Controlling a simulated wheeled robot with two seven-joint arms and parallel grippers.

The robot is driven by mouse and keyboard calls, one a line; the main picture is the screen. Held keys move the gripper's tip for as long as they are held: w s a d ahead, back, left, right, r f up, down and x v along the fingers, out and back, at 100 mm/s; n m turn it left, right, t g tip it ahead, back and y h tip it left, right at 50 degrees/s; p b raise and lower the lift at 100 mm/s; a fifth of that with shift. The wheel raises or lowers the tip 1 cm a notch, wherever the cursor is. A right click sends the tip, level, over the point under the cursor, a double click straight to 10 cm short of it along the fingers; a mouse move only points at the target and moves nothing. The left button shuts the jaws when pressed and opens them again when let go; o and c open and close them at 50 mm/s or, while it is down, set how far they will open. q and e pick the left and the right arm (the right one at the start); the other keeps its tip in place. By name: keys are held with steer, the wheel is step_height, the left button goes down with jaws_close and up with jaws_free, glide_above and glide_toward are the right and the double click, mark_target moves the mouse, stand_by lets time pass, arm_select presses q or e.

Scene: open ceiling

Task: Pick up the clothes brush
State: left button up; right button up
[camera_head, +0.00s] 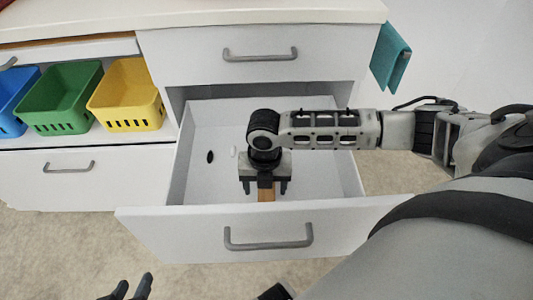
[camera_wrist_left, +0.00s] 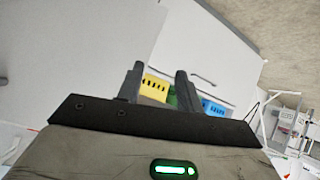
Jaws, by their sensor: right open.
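A wooden brown piece, likely the clothes brush (camera_head: 266,195), shows in the open drawer (camera_head: 335,180) in the head view. Most of it is hidden beneath my right gripper (camera_head: 264,187). My right gripper points down inside the drawer, its fingers apart on either side of the brown piece. I cannot tell whether they touch it. My left gripper (camera_head: 131,289) is at the bottom left of the head view, in front of the drawer and away from the brush. In the left wrist view its fingers (camera_wrist_left: 158,82) are apart with nothing between them.
A small black oval (camera_head: 210,157) and a small white object (camera_head: 233,152) lie in the drawer. Blue (camera_head: 14,105), green (camera_head: 58,100) and yellow (camera_head: 127,95) baskets stand in the shelf to the left.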

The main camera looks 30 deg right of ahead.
mark_target(267, 196)
steer(key=shift+f+b, duration=0.3)
steer(key=shift+f, duration=0.35)
steer(key=f, duration=0.2)
steer(key=f+b, duration=0.1)
steer(key=shift+d+f, duration=0.2)
steer(key=shift+f, duration=0.15)
steer(key=shift+f+b, duration=0.25)
steer(key=shift+b, duration=0.05)
steer(key=shift+r, duration=0.1)
arm_select(q)
steer(key=shift+w+d+f, duration=0.2)
steer(key=shift+f, duration=0.3)
steer(key=shift+w+d+f, duration=0.15)
steer(key=shift+f, duration=0.35)
arm_select(e)
steer(key=c, duration=1.1)
